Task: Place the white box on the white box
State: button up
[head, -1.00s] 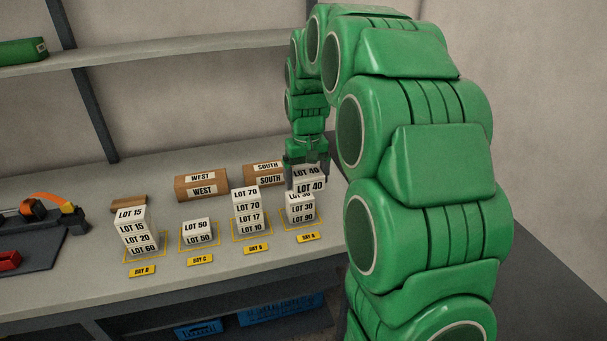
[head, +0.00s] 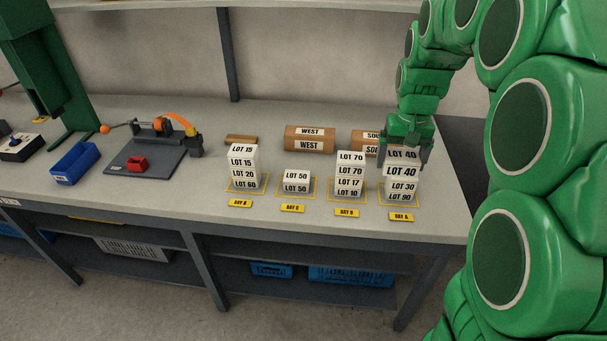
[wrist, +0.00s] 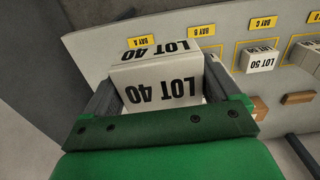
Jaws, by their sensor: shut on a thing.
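My gripper (head: 404,160) is shut on a white box labelled LOT 40 (head: 402,172), at the right of the bench. The held box is upright over a stack of white boxes, LOT 30 (head: 403,187) on LOT 90 (head: 400,196). It hides the top of the LOT 30 box; I cannot tell whether the two touch. In the wrist view the LOT 40 box (wrist: 160,84) sits between both fingers, with two labelled faces showing.
To the left stand a tall stack topped by LOT 70 (head: 351,158), a LOT 50 box (head: 296,176) and a tall LOT 15 stack (head: 243,154). WEST (head: 310,140) and SOUTH (head: 370,138) cartons lie behind. A blue bin (head: 75,165) is far left.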

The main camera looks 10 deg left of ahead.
jog(key=a+f, duration=0.2)
jog(key=a, duration=0.9)
jog(key=a+f, duration=0.2)
jog(key=a, duration=0.8)
send_over(297, 176)
jog(key=f, duration=0.8)
jog(key=shift+s+f, duration=0.3)
jog(key=shift+f, duration=0.05)
jog(key=shift+w+f, duration=0.3)
jog(key=shift+f, duration=0.1)
jog(key=shift+a+f, duration=0.1)
jog(key=shift+f, duration=1.45)
jog(key=o, duration=0.9)
jog(key=shift+f, duration=0.1)
